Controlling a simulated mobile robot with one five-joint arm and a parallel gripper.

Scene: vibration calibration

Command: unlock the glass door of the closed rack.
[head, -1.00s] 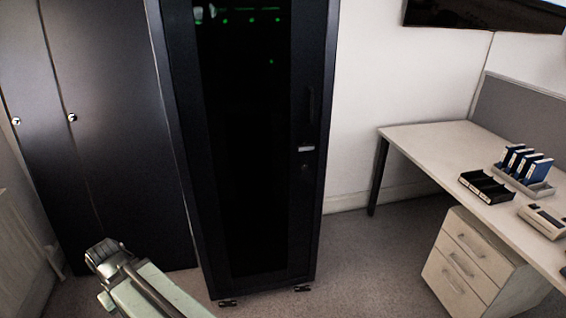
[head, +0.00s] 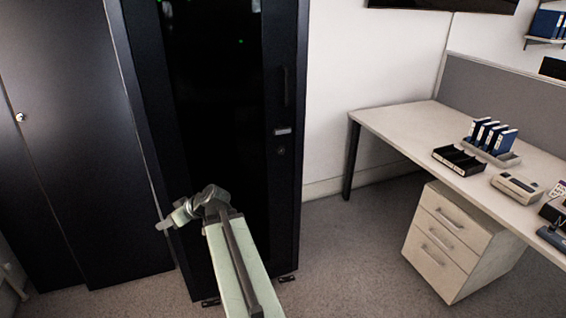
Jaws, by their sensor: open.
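The closed black rack (head: 142,120) stands upright in the middle-left, with its dark glass door (head: 215,95) shut. A vertical handle (head: 285,87) is on the door's right frame. Below it are a small light plate (head: 283,131) and a round lock (head: 281,151). My gripper (head: 166,223) is open and empty, low in front of the rack's left side. It points to the left, away from the lock, and overlaps the rack in the picture. Its exact distance from the door cannot be told.
Dark cabinets (head: 75,150) stand left of the rack. A desk (head: 400,125) to the right holds a black tray (head: 458,160), blue binders (head: 490,133) and a device (head: 517,187). A drawer unit (head: 440,240) stands under it. The carpet (head: 345,250) between is clear.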

